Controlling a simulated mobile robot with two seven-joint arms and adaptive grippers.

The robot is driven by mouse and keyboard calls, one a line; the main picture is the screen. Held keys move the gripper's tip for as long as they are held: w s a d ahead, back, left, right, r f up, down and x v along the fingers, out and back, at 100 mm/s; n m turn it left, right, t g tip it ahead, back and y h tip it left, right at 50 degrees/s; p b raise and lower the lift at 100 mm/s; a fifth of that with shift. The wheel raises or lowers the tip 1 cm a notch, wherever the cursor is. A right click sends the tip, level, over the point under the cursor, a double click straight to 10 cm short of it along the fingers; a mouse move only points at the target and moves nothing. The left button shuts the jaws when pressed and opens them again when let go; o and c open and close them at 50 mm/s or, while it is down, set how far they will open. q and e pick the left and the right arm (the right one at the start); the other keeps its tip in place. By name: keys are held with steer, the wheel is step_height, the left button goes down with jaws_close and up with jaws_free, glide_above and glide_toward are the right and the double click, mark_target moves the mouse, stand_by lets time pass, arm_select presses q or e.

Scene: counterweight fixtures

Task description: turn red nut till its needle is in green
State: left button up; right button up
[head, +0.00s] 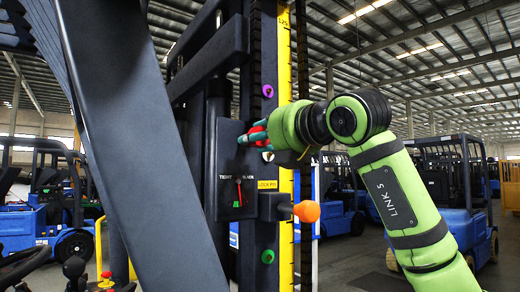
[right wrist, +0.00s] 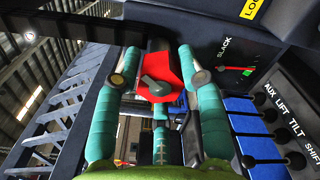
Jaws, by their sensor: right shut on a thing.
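In the head view the red nut (head: 257,135) shows on the dark mast, partly hidden by my right gripper (head: 254,138). The gauge (head: 238,191) is just below, under a TIGHT and SLACK label. It has a red mark and a small green patch; it also shows in the right wrist view (right wrist: 239,71). The needle's exact position is too small to tell. My left gripper is not in view.
An orange knob (head: 307,211) sticks out below a yellow LOCK PIN label (head: 267,184). A purple knob (head: 267,91) is above and a green knob (head: 267,256) below. Labelled levers (right wrist: 296,159) stand close on the right. A dark beam (head: 140,140) crosses the left foreground.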

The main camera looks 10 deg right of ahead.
steer(key=shift+m+b, duration=0.8)
steer(key=shift+m, duration=0.9)
steer(key=shift+r, duration=0.1)
steer(key=o, duration=1.1)
steer(key=shift+o, duration=0.2)
steer(key=shift+w, duration=0.1)
steer(key=v, duration=1.2)
